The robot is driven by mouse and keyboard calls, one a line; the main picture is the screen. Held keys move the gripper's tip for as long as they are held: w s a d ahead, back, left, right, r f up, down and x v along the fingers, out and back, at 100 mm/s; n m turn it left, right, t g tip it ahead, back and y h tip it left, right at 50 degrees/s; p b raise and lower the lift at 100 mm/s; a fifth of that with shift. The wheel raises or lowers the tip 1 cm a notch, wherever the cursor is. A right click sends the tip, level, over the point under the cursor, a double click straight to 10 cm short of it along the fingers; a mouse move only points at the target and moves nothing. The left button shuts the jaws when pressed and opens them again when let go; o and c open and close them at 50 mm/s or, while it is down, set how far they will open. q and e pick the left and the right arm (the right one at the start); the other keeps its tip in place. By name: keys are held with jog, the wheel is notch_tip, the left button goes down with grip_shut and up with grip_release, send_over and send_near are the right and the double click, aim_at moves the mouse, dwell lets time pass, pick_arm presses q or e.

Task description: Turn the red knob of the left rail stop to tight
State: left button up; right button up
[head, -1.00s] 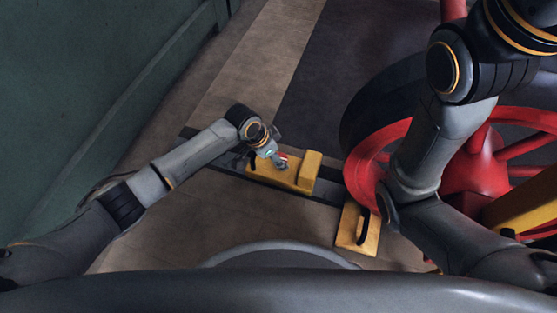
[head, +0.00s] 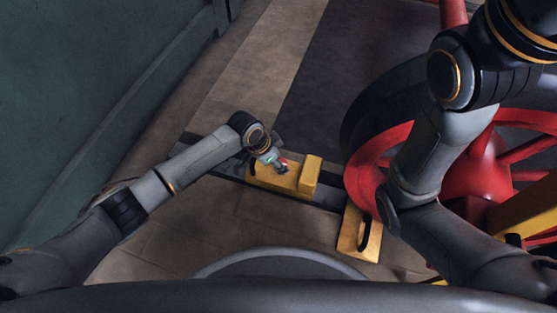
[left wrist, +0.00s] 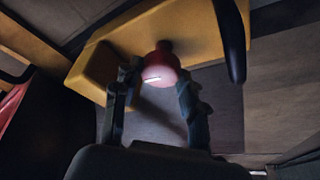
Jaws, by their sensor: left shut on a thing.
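The left rail stop (head: 268,178) is a yellow block with a raised end and a dark handle, lying on the dark rail. It also shows in the left wrist view (left wrist: 203,32). Its red knob (left wrist: 160,68) sits between the fingers of my left gripper (left wrist: 155,90), which is shut on it. In the head view the knob (head: 284,161) is small and partly hidden by the left gripper (head: 279,164). Whether the knob is tight cannot be seen. My right arm crosses the right side of the head view, but its gripper is not visible.
A second yellow block (head: 349,228) with a dark handle stands by the red spoked wheel (head: 365,168) at the right. A green wall (head: 80,90) runs along the left. The plank floor (head: 240,215) in front of the rail is clear.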

pick_arm(q)
jog(key=shift+m, duration=0.3)
jog(key=shift+m+g+p, duration=0.3)
jog(key=shift+m+g, duration=0.1)
jog(key=shift+m, duration=0.2)
jog(key=shift+w+m+g, duration=0.1)
jog(key=shift+m+g, duration=0.2)
jog(key=shift+m, duration=0.5)
jog(key=m, duration=0.1)
jog(key=m+g+b, duration=0.1)
jog(key=m, duration=0.1)
jog(key=shift+w+f+m+h, duration=0.1)
jog(key=shift+f+m+h, duration=0.05)
jog(key=shift+m+h, duration=0.15)
jog(key=m+g+b, duration=0.1)
jog(key=m+b, duration=0.1)
jog(key=m+g+y+b, duration=0.1)
jog(key=m+b, duration=0.1)
jog(key=m, duration=0.1)
jog(key=shift+w+d, duration=0.1)
jog(key=shift+w, duration=0.05)
jog(key=m+g+b, duration=0.1)
jog(key=m+b, duration=0.1)
jog(key=m, duration=0.1)
jog(key=shift+m+y+b, duration=0.3)
jog(key=shift+y+b, duration=0.1)
jog(key=shift+d+m+g+y+b, duration=0.1)
jog(key=shift+m+g+y+b, duration=0.25)
jog(key=shift+m+b, duration=0.55)
jog(key=shift+m, duration=0.3)
